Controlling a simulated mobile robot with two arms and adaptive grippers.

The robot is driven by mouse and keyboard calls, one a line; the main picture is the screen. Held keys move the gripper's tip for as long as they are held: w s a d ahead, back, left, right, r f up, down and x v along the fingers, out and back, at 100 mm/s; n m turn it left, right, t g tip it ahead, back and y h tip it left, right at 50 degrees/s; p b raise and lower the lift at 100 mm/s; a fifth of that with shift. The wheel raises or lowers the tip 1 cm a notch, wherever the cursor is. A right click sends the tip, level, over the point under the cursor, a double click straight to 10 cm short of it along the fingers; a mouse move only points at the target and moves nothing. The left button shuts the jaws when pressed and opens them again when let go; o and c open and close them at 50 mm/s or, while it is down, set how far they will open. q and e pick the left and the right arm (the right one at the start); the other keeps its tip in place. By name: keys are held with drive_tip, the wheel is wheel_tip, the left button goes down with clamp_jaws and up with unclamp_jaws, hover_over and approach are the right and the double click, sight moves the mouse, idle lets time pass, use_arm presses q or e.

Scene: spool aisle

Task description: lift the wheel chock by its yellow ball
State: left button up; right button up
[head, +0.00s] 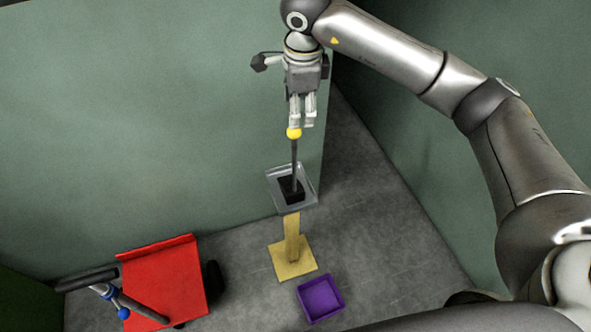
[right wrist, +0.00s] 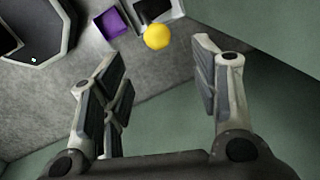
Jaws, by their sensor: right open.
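The wheel chock (head: 290,187) is a dark block sitting in a grey tray (head: 311,204). A thin dark rod stands up from it and ends in a yellow ball (head: 293,133). My right gripper (head: 302,126) points down over the rod, with the ball just at its fingertips in the head view. In the right wrist view the ball (right wrist: 157,36) shows just beyond the open fingertips (right wrist: 155,58), roughly midway between them. The fingers are apart and hold nothing. My left gripper is not in view.
The tray stands on a tan post with a square foot (head: 292,262). A purple bin (head: 321,299) is on the floor in front. Green walls (head: 150,120) rise behind and at right.

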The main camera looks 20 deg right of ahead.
sight(294, 132)
wheel_tip(294, 132, down, 4)
drive_tip(key=shift+w+a+f+p, duration=0.15)
drive_tip(key=shift+p, duration=0.3)
drive_tip(key=shift+w+f, duration=0.1)
drive_tip(key=shift+f, duration=0.2)
drive_tip(key=f+p, duration=0.1)
drive_tip(key=f, duration=0.1)
drive_tip(key=w+f+p, duration=0.1)
drive_tip(key=f, duration=0.1)
drive_tip(key=shift+a, duration=0.2)
drive_tip(key=shift+w+f, duration=0.2)
drive_tip(key=shift+f, duration=0.3)
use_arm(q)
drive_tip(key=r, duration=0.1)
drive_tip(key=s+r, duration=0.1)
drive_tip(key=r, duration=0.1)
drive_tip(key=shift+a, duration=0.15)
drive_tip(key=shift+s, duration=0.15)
use_arm(e)
clamp_jaws()
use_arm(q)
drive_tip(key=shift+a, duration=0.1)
